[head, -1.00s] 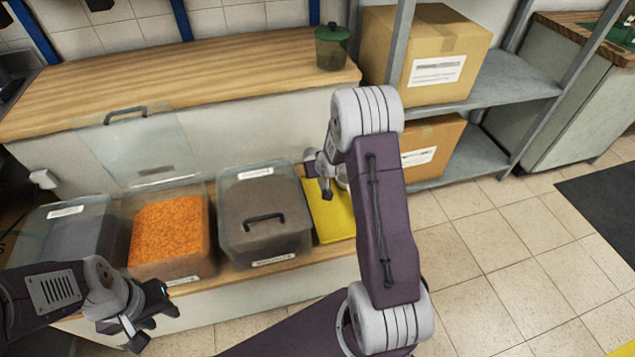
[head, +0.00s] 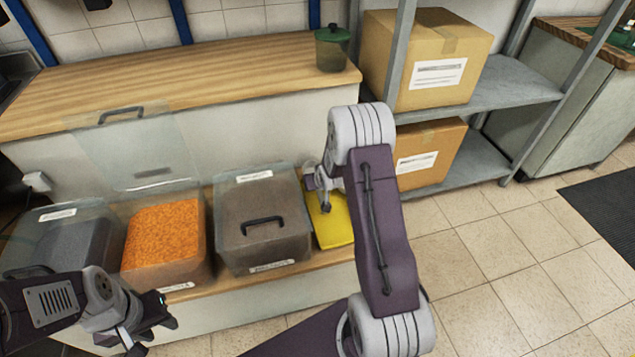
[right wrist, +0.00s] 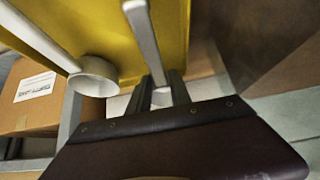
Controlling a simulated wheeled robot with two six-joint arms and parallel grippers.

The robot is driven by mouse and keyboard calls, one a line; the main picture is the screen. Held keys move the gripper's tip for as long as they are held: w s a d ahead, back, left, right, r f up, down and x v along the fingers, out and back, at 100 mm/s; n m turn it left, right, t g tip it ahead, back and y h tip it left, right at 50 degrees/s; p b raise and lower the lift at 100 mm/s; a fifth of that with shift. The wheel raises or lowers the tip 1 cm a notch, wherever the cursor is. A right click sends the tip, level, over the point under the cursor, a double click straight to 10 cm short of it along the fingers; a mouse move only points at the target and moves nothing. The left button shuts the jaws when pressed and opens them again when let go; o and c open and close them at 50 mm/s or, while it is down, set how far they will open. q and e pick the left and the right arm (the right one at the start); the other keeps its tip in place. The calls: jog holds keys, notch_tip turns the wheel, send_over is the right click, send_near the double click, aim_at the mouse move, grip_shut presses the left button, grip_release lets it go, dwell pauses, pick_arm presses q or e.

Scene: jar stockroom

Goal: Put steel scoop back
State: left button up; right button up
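A steel-grey handle (right wrist: 145,40), which I take for the steel scoop's, runs down between the two fingers of my right gripper (right wrist: 161,80) in the right wrist view. The fingers lie close on both sides of it and look shut on it. The far parts of the scoop are not clear. In the head view my right gripper (head: 326,205) is over the yellow mat (head: 335,229), partly hidden by my arm. A pale round cup with a long handle (right wrist: 95,76) shows beside it in the wrist view. My left gripper (head: 150,328) is open and empty at the lower left.
A lidded brown bin (head: 262,240) stands left of the mat, then an orange-filled bin (head: 165,240) with its lid raised, and a dark bin (head: 65,245). A green-lidded jar (head: 332,50) stands on the counter. Cardboard boxes (head: 440,30) fill the grey shelves at right.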

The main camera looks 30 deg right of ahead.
jog(key=shift+o, duration=0.6)
jog(key=shift+r, duration=0.15)
jog(key=shift+r+p, duration=0.3)
jog(key=p+v, duration=0.4)
jog(key=v, duration=0.8)
